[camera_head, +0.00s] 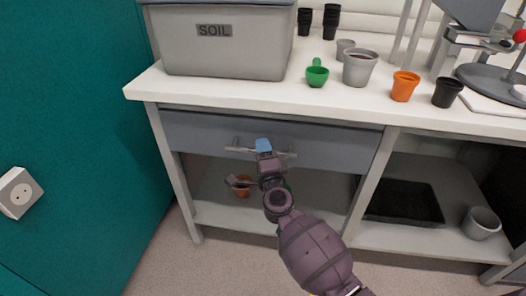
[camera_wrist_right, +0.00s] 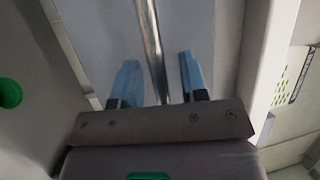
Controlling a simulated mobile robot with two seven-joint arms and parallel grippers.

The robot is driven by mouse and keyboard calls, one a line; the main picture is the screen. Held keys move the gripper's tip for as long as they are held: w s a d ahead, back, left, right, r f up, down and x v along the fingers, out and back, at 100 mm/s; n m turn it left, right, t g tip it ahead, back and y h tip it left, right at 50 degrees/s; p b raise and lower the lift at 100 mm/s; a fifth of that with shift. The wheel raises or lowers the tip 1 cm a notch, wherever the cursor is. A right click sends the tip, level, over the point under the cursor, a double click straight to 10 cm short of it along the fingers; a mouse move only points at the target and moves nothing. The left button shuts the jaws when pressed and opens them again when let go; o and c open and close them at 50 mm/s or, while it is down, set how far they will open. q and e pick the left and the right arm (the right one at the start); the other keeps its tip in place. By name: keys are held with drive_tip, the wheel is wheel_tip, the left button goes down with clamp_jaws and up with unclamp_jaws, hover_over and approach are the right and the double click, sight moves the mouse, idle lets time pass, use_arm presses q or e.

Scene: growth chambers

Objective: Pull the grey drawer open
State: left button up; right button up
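The grey drawer (camera_head: 190,132) sits under the white bench top, its front flush or nearly flush with the frame. A metal bar handle (camera_head: 237,149) runs across its front. My right gripper (camera_head: 264,147) is at the middle of the handle, with its blue fingertips toward the drawer front. In the right wrist view, the handle bar (camera_wrist_right: 150,35) passes between the two blue fingers of the gripper (camera_wrist_right: 161,80). There are gaps on both sides, so the gripper is open around the bar. My left gripper is not in view.
A grey SOIL bin (camera_head: 225,55) stands on the bench top (camera_head: 300,100), with a green scoop (camera_head: 316,76) and several pots beside it. An orange pot (camera_head: 243,190) stands on the shelf below the drawer. A black tray (camera_head: 405,205) lies at right. A teal wall (camera_head: 75,120) is at left.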

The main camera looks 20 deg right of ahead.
clamp_jaws()
drive_tip(key=shift+s+a, duration=0.1)
